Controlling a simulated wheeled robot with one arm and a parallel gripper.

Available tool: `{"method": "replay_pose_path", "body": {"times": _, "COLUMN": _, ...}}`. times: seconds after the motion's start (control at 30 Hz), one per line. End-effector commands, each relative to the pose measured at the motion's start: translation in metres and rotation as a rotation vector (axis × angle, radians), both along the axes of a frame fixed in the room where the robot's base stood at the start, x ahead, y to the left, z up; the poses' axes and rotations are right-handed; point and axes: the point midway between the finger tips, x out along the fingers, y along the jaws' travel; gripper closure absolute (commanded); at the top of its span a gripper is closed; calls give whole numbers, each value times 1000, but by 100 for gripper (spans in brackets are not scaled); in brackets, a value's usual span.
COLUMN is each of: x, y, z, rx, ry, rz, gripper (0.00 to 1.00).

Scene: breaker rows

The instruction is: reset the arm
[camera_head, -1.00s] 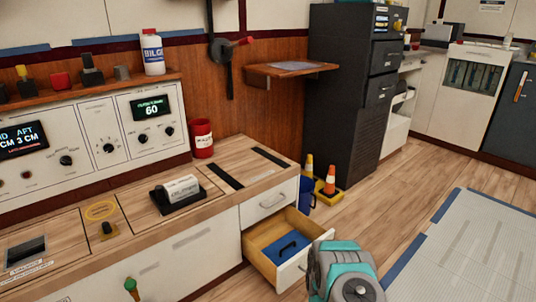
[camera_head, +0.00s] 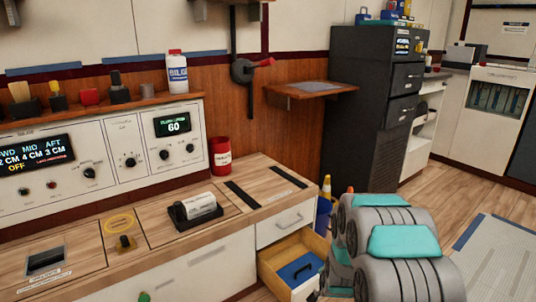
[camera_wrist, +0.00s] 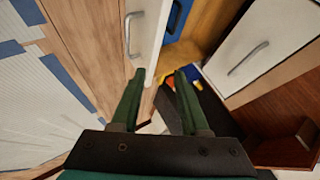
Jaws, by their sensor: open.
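My gripper (camera_wrist: 161,74) shows in the wrist view with two green fingers apart and nothing between them. Beyond its left fingertip is the white front of an open drawer (camera_wrist: 153,30) with a metal handle (camera_wrist: 131,36). Part of the blue thing in the drawer (camera_wrist: 178,18) shows near the top. I cannot tell whether a finger touches the drawer. In the head view my grey and teal arm (camera_head: 395,250) fills the lower right, folded in front of the drawer's right side; the gripper is hidden there.
The open drawer (camera_head: 268,272) juts out below the wooden counter (camera_head: 262,203). A black cabinet (camera_head: 350,110) stands behind the arm. A blue bucket (camera_head: 323,215) and yellow cone (camera_head: 327,188) are beside the drawer.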

Motion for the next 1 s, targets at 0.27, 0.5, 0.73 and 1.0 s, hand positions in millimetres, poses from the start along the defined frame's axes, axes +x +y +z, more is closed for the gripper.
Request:
{"method": "replay_pose_path", "body": {"times": 0.27, "x": -57, "y": 16, "z": 63, "rx": -89, "ry": 195, "rz": 159, "gripper": 55}}
{"method": "replay_pose_path", "body": {"times": 0.5, "x": -126, "y": 28, "z": 112, "rx": -153, "ry": 364, "rz": 317, "gripper": 55}}
{"method": "replay_pose_path", "body": {"times": 0.73, "x": -206, "y": 38, "z": 157, "rx": -200, "ry": 519, "rz": 482, "gripper": 55}}
{"method": "replay_pose_path", "body": {"times": 1.0, "x": -316, "y": 45, "z": 203, "rx": -235, "ry": 696, "rz": 690, "gripper": 55}}
